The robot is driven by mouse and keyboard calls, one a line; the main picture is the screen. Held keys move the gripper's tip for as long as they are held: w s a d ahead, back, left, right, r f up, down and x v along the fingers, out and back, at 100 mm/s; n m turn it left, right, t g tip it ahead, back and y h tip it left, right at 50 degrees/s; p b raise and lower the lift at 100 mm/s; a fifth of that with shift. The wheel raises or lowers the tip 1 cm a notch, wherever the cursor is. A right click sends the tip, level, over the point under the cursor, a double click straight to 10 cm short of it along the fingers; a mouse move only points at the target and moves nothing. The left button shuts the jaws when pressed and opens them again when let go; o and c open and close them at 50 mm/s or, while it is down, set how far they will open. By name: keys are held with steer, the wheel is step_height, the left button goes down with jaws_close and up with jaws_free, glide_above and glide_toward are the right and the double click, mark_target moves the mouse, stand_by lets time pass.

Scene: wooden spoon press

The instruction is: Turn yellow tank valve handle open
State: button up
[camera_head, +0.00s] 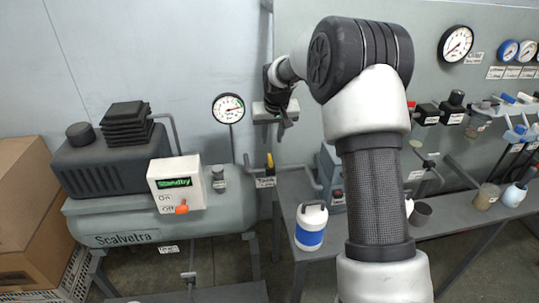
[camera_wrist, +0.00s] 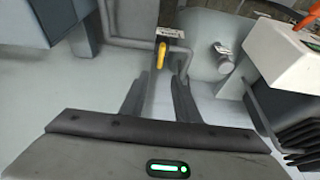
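The yellow tank valve handle (camera_head: 270,160) stands on a pipe at the right end of the grey tank, above a small label. It also shows in the wrist view (camera_wrist: 161,55), just beyond my fingertips, in line with the gap between them. My gripper (camera_head: 282,124) is above the handle in the head view, near the wall. In the wrist view its two dark fingers (camera_wrist: 162,80) are spread apart with nothing between them. The handle is apart from the fingers. Its base is small and hard to make out.
The compressor tank (camera_head: 125,226) carries a control box (camera_head: 177,184) reading Standby, with an orange switch. A wall gauge (camera_head: 229,108) is left of my gripper. A bench (camera_head: 450,228) with a blue-and-white container (camera_head: 311,226) is at right. Cardboard boxes (camera_head: 22,200) stand at far left.

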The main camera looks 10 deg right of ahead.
mark_target(270, 156)
steer(key=x, duration=1.1)
steer(key=shift+b, duration=0.35)
jaws_close()
